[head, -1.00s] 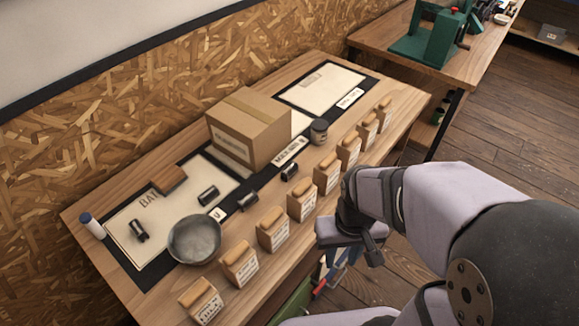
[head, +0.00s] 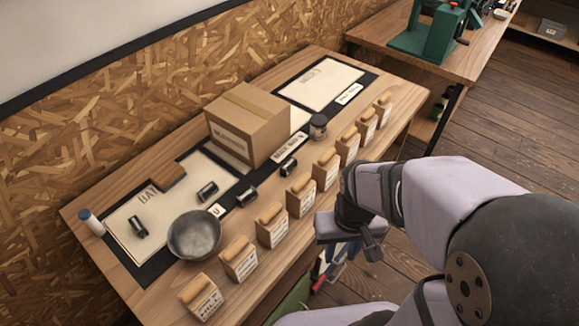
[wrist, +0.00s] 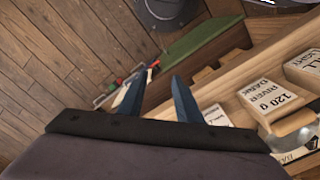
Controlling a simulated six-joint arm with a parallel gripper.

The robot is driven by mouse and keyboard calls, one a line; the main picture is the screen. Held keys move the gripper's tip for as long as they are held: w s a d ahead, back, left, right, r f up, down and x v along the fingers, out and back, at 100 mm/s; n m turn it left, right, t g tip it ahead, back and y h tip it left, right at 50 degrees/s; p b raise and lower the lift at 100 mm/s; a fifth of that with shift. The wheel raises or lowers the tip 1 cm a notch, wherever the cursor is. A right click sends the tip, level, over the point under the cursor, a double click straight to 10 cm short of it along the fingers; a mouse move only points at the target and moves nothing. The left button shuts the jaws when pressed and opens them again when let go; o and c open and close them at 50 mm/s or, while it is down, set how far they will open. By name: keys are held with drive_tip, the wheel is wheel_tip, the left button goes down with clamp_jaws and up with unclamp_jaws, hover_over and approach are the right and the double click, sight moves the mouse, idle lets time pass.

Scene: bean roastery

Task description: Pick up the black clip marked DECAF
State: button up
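Several small black clips lie on the wooden table in the head view: one on the near-left sheet (head: 138,227), one near that sheet's right edge (head: 207,190), one on the dark mat (head: 247,197) and one behind the bags (head: 289,167). Their markings are too small to read, so I cannot tell which says DECAF. My gripper (wrist: 159,75) has two blue fingers apart with nothing between them. In the head view it hangs off the table's front edge, right of the bags and away from every clip; its fingers are mostly hidden there.
A row of paper bags (head: 301,195) lines the table's front edge. A cardboard box (head: 248,125) stands at the back, a metal bowl (head: 194,236) at the left front, and a small dark jar (head: 318,128) behind the bags. A white bottle (head: 91,221) stands at the left edge.

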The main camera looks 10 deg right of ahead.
drive_tip(key=shift+o, duration=1.2)
